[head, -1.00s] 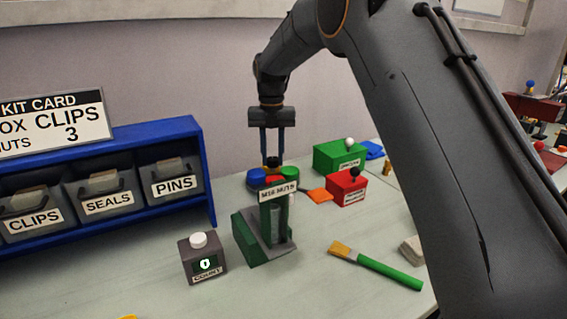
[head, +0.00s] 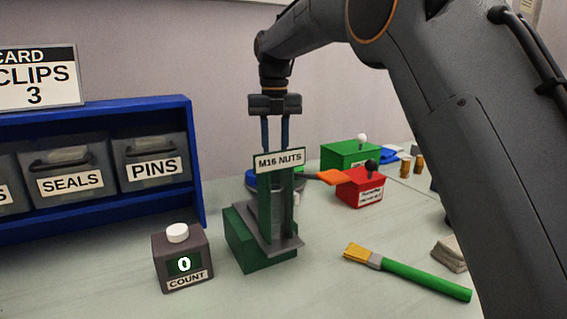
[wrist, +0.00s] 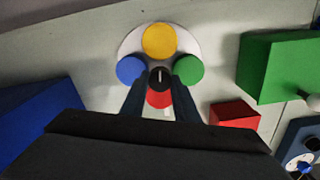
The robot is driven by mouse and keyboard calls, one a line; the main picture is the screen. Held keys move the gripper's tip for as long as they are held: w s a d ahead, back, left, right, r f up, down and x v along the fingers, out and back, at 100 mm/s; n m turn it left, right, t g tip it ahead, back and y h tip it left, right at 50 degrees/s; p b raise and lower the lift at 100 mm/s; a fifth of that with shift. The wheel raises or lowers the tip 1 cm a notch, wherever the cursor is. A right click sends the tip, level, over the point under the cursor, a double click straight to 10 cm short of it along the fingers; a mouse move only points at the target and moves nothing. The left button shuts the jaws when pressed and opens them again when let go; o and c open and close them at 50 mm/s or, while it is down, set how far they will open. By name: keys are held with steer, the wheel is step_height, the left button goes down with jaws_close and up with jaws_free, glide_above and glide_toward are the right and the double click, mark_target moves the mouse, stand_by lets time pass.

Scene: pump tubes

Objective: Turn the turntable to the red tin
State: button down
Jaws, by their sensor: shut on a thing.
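The turntable is a pale disc (wrist: 130,45) with a yellow tin (wrist: 159,40) at the far side, a blue tin (wrist: 130,70) left, a green tin (wrist: 188,69) right and a red tin (wrist: 159,99) at the near side. A black knob (wrist: 159,80) with a white line stands in the middle. My gripper (wrist: 160,88) is shut on the knob, one finger on each side. In the head view my gripper (head: 275,145) points straight down behind the M16 NUTS sign, which hides its tips and most of the turntable; part of the blue tin (head: 263,182) shows.
The M16 NUTS dispenser (head: 258,245) stands in front of the turntable. A counter (head: 182,260) reading 0, a brush (head: 410,272), an orange-ended piece (head: 331,177), a red lever box (head: 362,188) and a green lever box (head: 348,155) are around. Blue shelving (head: 198,165) stands left.

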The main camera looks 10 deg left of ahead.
mark_target(275, 155)
steer(key=shift+r+b, duration=0.1)
steer(key=shift+b, duration=0.8)
steer(key=c, duration=1.4)
jaws_free()
steer(key=shift+o, duration=0.2)
steer(key=shift+r, duration=3.85)
